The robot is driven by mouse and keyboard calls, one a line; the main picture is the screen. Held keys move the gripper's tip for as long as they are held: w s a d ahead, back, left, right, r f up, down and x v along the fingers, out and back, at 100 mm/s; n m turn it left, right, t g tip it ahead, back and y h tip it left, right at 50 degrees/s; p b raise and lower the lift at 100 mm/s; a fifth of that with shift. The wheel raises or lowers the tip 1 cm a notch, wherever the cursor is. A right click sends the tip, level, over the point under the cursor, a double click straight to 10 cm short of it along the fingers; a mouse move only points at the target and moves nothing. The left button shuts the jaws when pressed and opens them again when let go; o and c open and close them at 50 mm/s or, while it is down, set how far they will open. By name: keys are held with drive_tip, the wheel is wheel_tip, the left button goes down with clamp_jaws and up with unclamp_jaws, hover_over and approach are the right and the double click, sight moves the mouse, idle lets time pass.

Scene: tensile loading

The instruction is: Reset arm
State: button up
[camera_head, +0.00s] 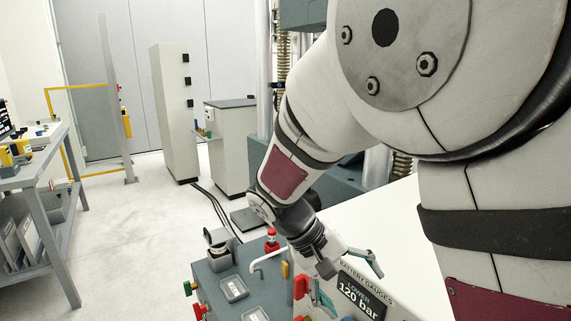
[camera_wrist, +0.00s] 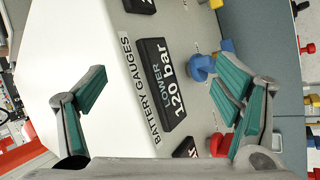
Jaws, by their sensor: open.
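My gripper (camera_head: 345,280) hangs at the end of my arm, low in the head view, in front of a white panel marked "BATTERY GAUGES". In the wrist view my gripper (camera_wrist: 165,100) has its two green-padded fingers spread wide, with nothing between them but the panel face behind. The black "LOWER 120 bar" display (camera_head: 361,295) sits on the panel and also shows between the fingers in the wrist view (camera_wrist: 167,85). A blue knob (camera_wrist: 201,66) is close to the right finger in the wrist view. A red knob (camera_wrist: 217,145) is partly visible near that finger's base.
A grey-green console (camera_head: 215,288) with a red button (camera_head: 271,240), a white bent handle and small labelled plates lies left of my gripper. Grey cabinets (camera_head: 174,110) stand behind. A workbench (camera_head: 40,160) is at the far left. The floor (camera_head: 130,240) between is open.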

drive_tip(key=s+d+r+m+t+y+p, duration=0.1)
drive_tip(key=s+d+r+t+y, duration=0.1)
drive_tip(key=s+r, duration=0.5)
drive_tip(key=s+d+r+t+y+p, duration=0.2)
drive_tip(key=s+d+r+y, duration=0.3)
drive_tip(key=s, duration=0.9)
drive_tip(key=shift+s+r+m+t, duration=0.15)
drive_tip(key=shift+r+m+t, duration=0.3)
drive_tip(key=shift+r, duration=0.6)
